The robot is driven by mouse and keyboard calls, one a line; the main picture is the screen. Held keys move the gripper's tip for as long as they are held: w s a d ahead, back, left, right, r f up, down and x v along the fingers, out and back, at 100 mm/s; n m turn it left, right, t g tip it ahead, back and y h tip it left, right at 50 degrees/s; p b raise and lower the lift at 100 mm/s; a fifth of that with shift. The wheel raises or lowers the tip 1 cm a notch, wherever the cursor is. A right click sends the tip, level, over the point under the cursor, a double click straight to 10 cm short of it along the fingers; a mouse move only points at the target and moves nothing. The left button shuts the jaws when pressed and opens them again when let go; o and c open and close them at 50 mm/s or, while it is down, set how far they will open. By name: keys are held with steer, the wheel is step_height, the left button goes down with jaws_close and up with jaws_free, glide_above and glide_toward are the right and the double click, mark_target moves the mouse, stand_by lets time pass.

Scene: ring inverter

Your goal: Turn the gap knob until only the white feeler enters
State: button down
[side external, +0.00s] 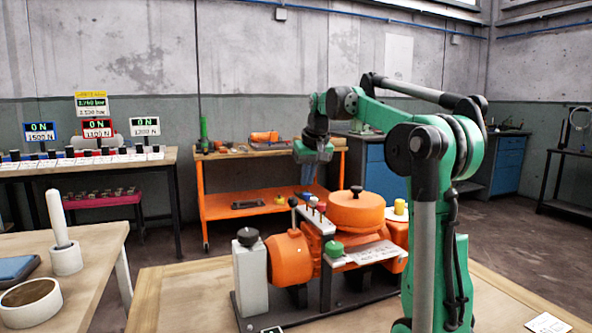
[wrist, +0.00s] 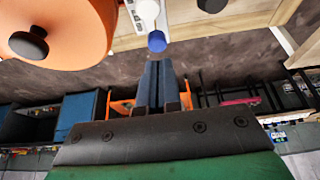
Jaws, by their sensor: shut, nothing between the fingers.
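My gripper (side external: 307,176) hangs above the orange machine (side external: 287,258), its fingers together and empty. In the wrist view its blue-grey fingers (wrist: 160,66) are closed side by side, just short of a blue-ended peg (wrist: 157,41); I cannot tell whether they touch. A white round-topped piece (wrist: 148,12) is beyond that peg. The machine has a black knob (side external: 247,237) on a grey block, a green knob (side external: 334,249) at the front, and small coloured pegs (side external: 320,208) on its bridge. I cannot tell which knob sets the gap, or pick out the white feeler surely.
A wide orange drum (side external: 357,214) with a black top knob stands right of the pegs; it looms at upper left in the wrist view (wrist: 65,30). A yellow-topped orange piece (side external: 400,208) stands at right. Three displays (side external: 97,129) read ON.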

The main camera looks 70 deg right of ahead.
mark_target(307, 194)
steer(key=shift+f, duration=1.95)
stand_by(3.8)
steer(key=shift+r, duration=0.1)
steer(key=shift+r, duration=3.45)
steer(key=w+a+f+n+t, duration=0.1)
steer(key=w+a+f+n, duration=0.1)
steer(key=a, duration=0.5)
steer(key=w+a+f+n+t, duration=0.1)
steer(key=w+a+f+n, duration=0.1)
steer(key=a, duration=0.4)
steer(key=s+a+f+n+t+y, duration=0.1)
steer(key=s+a+f+n, duration=0.1)
steer(key=a+f, duration=0.4)
steer(key=s+a+f+n+t+y, duration=0.1)
steer(key=a+f, duration=0.4)
steer(key=a, duration=0.5)
steer(key=shift+s+a+f+n+y, duration=0.4)
steer(key=shift+n+y, duration=0.2)
steer(key=shift+n, duration=0.4)
